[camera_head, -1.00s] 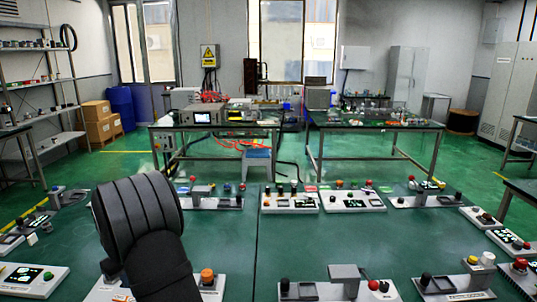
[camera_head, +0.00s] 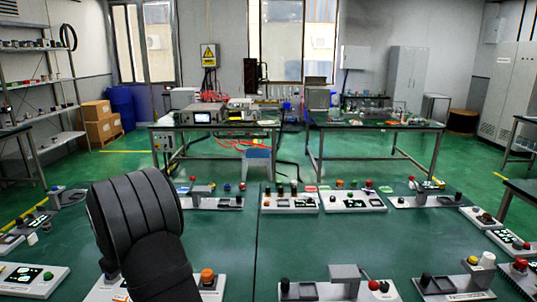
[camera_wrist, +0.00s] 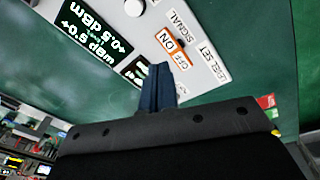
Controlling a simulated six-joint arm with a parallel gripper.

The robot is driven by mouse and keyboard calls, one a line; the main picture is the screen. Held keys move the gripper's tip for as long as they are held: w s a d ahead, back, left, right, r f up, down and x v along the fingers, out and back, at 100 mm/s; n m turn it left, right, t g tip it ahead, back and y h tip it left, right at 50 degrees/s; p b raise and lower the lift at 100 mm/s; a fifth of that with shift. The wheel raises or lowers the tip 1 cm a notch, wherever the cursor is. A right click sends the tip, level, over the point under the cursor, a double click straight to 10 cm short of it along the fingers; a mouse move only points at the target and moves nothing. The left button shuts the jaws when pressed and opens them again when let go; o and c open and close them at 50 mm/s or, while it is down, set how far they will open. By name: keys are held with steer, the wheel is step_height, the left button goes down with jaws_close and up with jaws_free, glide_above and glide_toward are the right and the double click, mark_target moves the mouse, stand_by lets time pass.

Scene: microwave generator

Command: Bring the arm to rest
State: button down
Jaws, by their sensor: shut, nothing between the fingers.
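My gripper (camera_wrist: 163,70) is shut and empty in the wrist view, its two dark fingers pressed together. A switch by the OFF/ON label is partly hidden. In the head view my dark arm rises at the lower left, and the gripper is hidden there.
A green bench (camera_head: 310,245) holds several small control panels, including one with black knobs (camera_head: 290,203) at its far edge and one with a red knob (camera_head: 373,285) at the front. The middle of the bench is clear. Two worktables (camera_head: 375,124) stand behind.

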steer(key=shift+s+d+f+n+t+h, duration=0.1)
steer(key=shift+d+f+n+t+h, duration=0.2)
steer(key=shift+d+n, duration=0.2)
steer(key=shift+s+d+f+n+t+h, duration=0.15)
steer(key=shift+d+n+t+h, duration=0.15)
steer(key=shift+d+n+h, duration=0.15)
steer(key=c, duration=2.1)
jaws_free()
steer(key=o, duration=0.7)
steer(key=shift+c, duration=0.2)
steer(key=o, duration=0.4)
steer(key=shift+w+d+r, duration=0.1)
steer(key=shift+d, duration=0.05)
steer(key=o, duration=1)
steer(key=shift+n+g, duration=0.5)
steer(key=shift+n, duration=0.05)
steer(key=d+r, duration=0.1)
steer(key=d, duration=0.1)
steer(key=d+r, duration=0.2)
steer(key=w+d+r, duration=0.1)
steer(key=d+r, duration=0.1)
steer(key=shift+d, duration=0.2)
steer(key=shift+o, duration=0.2)
steer(key=d+r+n+g, duration=0.1)
steer(key=d+r+n, duration=0.1)
steer(key=d+r, duration=0.4)
step_height(320, 180, down, 11)
steer(key=shift+s+d+r+y, duration=0.15)
steer(key=shift+s+d+y, duration=0.25)
steer(key=shift+y, duration=0.05)
